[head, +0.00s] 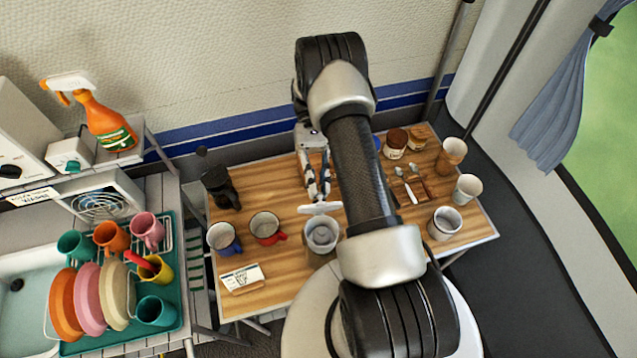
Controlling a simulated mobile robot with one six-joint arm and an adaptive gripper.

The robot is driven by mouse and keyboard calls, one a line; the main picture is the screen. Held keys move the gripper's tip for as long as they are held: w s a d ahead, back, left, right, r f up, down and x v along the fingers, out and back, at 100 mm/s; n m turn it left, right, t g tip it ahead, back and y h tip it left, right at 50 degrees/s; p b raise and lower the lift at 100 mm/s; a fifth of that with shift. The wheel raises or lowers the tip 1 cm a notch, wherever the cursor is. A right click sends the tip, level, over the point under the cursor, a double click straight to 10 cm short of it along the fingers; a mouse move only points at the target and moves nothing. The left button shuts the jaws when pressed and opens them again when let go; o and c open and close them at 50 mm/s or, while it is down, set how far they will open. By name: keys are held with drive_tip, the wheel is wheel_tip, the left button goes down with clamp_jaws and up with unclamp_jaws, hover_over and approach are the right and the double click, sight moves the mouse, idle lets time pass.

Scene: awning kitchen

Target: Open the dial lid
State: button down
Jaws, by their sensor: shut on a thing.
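My gripper (319,196) points down over the wooden table, at the back side of a grey-white round container (322,235). Its fingers are shut on a flat white piece (320,209), which looks like a lid seen nearly edge-on. The piece is just behind the container's rim; I cannot tell whether it touches the rim. The container's round top shows a grey inside. No dial marking can be made out on the piece. My arm hides the table to the right of the container.
A red mug (265,228), a blue mug (223,238) and a card (242,278) lie left of the container. A black grinder-like item (220,188) stands at back left. Cups (445,223), jars (397,143) and cutlery (408,187) are on the right. A dish rack (173,300) stands far left.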

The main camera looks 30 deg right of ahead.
drive_tip(key=c, duration=1.6)
unclamp_jaws()
drive_tip(key=shift+o, duration=0.2)
drive_tip(key=shift+r, duration=0.1)
